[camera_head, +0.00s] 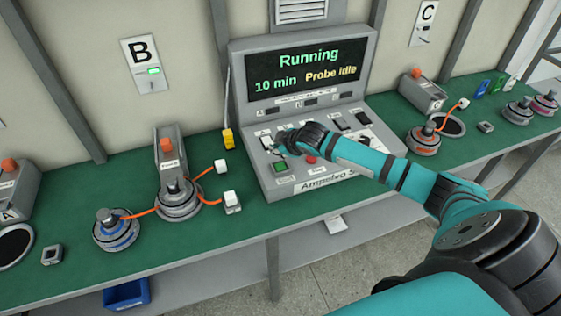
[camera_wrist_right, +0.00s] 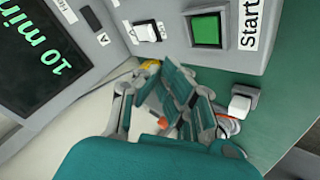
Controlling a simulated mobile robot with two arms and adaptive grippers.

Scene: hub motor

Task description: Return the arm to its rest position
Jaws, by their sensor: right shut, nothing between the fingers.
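My right arm (camera_head: 412,183) is teal and black and reaches from the lower right across the bench to the grey control console (camera_head: 262,110). My right gripper (camera_head: 280,145) is shut and empty over the left part of the console's sloped panel, above the green start button (camera_head: 281,168). In the right wrist view the gripper fingers (camera_wrist_right: 170,108) show near the middle, with the green start button (camera_wrist_right: 207,29) beyond them at the top. I cannot tell whether the fingers touch the panel. The console screen reads "Running", "10 min" and "Probe Idle". My left gripper is not in view.
The green bench (camera_head: 75,260) carries hub motors with orange cables, one with a blue ring (camera_head: 115,232) and one in the middle (camera_head: 178,200). A grey station (camera_head: 427,92) and another motor (camera_head: 423,140) stand right of the console. A blue bin (camera_head: 126,294) is below the bench.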

